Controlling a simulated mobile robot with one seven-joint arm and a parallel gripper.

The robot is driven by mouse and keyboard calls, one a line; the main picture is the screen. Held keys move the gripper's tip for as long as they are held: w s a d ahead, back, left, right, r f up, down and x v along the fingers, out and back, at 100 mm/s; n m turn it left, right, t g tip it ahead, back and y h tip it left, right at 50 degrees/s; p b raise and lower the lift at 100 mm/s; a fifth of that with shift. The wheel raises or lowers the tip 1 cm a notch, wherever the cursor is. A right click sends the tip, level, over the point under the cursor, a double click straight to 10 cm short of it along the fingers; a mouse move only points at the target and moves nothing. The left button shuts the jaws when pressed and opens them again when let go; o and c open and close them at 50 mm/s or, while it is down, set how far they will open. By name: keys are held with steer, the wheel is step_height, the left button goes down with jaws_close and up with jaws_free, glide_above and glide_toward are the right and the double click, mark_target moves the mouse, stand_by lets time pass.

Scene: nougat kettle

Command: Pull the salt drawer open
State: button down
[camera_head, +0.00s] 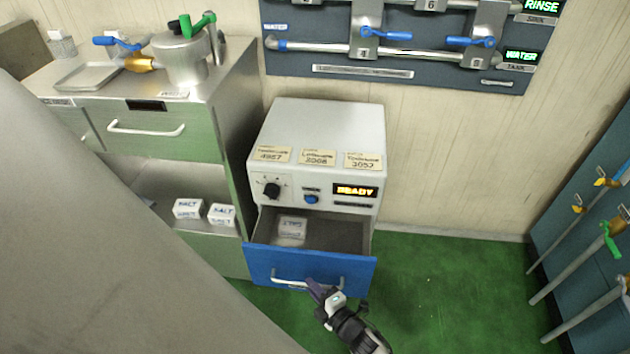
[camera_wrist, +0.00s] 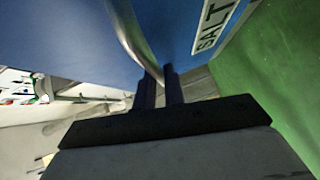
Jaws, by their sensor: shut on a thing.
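The salt drawer (camera_head: 310,264) has a blue front and stands pulled out from the white machine (camera_head: 318,130). A pale block (camera_head: 291,228) lies inside it at the back left. The drawer's curved metal handle (camera_head: 290,280) runs across the blue front. My gripper (camera_head: 318,290) is shut on the handle toward its right end. In the wrist view the handle (camera_wrist: 128,35) passes between the fingers, and the blue front (camera_wrist: 170,25) bears a white SALT label (camera_wrist: 215,22).
A metal cabinet (camera_head: 235,130) stands left of the machine, with two salt blocks (camera_head: 187,208) on its lower shelf. A kettle (camera_head: 182,58) stands on top. Green floor (camera_head: 440,275) is clear to the right, up to a blue panel (camera_head: 590,230) with pipes.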

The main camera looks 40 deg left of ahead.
steer(key=shift+s+d+p, duration=0.2)
steer(key=shift+s+d, duration=0.25)
steer(key=shift+s, duration=0.25)
steer(key=shift+s+d+p, duration=0.15)
steer(key=shift+s+d, duration=0.25)
steer(key=shift+s, duration=0.3)
steer(key=c, duration=1.5)
jaws_free()
steer(key=v, duration=1.4)
steer(key=shift+a+r, duration=0.1)
